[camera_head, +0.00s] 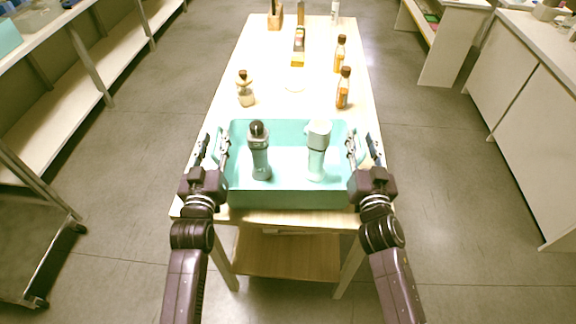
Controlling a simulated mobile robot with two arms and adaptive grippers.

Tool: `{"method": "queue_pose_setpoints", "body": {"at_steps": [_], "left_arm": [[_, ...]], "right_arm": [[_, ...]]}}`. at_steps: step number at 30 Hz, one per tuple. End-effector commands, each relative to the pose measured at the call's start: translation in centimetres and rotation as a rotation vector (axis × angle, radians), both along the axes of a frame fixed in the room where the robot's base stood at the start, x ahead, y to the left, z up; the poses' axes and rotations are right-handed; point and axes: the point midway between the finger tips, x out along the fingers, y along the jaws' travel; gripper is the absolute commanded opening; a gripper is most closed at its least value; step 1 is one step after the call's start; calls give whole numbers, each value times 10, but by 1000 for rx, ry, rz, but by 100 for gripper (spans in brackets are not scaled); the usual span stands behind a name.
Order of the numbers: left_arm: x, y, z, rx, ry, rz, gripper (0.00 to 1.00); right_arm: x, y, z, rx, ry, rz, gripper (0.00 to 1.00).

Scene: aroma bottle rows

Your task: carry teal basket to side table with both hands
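The teal basket (290,196) sits upright on the near end of the long light wooden table (270,103). Inside it stand a grey-green bottle with a dark cap (260,152) on the left and a pale green bottle with a white cap (317,152) on the right. My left gripper (211,143) is at the basket's left side, and my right gripper (363,145) is at its right side. Both have their fingers spread, with teal side handles showing between them. I cannot tell whether the fingers touch the handles.
More items stand at the table's far end. Shelving (90,60) is on the left, and a white counter (530,120) is on the right. Grey floor lies clear along both sides.

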Motion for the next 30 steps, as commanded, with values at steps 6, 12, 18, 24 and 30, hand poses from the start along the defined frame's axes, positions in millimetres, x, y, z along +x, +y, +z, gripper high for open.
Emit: {"method": "queue_pose_setpoints", "body": {"at_steps": [6, 12, 18, 24, 30], "left_arm": [[7, 0, 0, 0, 1, 0, 30], [7, 0, 0, 0, 0, 0, 28], [6, 0, 0, 0, 0, 0, 6], [6, 0, 0, 0, 0, 0, 0], [6, 0, 0, 0, 0, 0, 0]], "right_arm": [[7, 0, 0, -1, 0, 0, 30], [7, 0, 0, -1, 0, 0, 28], [6, 0, 0, -1, 0, 0, 6], [6, 0, 0, -1, 0, 0, 0], [6, 0, 0, -1, 0, 0, 0]]}}
